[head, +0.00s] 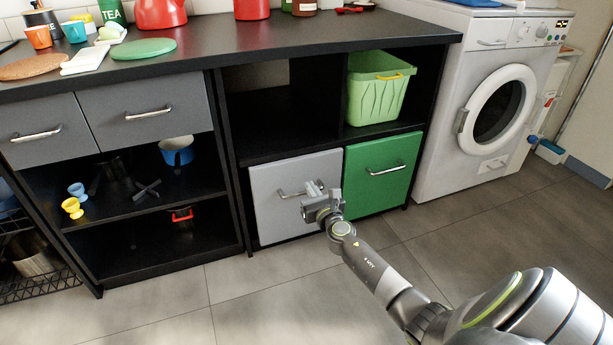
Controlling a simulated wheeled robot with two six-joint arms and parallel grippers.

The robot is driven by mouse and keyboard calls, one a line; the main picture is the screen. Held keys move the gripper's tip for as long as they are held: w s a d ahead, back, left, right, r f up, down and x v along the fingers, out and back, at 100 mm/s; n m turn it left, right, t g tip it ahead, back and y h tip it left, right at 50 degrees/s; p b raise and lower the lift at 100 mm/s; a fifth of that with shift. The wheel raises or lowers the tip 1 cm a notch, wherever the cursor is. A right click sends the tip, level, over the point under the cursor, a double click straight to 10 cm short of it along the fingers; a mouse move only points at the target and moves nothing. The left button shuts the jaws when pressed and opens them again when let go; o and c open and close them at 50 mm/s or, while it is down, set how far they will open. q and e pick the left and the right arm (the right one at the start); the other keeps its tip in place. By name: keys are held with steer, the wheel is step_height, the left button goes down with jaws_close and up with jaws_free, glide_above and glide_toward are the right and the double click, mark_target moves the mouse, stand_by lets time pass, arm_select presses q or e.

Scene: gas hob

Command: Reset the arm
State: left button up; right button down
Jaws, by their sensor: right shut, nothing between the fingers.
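My right arm (378,275) reaches in from the lower right. Its gripper (314,190) is shut and empty, in front of the grey lower door (270,215) of the cabinet. The gripper overlaps the right end of that door's metal handle (290,194) in the picture; I cannot tell whether they touch. The grey door looks closed. The green door (385,178) to its right is closed too. My left gripper is not in view.
The dark counter (230,50) stands along the wall with a red kettle (160,14) on it. A green bin (376,95) sits in the upper right shelf. A white washing machine (485,110) stands at the right. The tiled floor (270,290) in front is clear.

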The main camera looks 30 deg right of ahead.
steer(key=shift+p+v, duration=0.35)
steer(key=shift+v, duration=1.45)
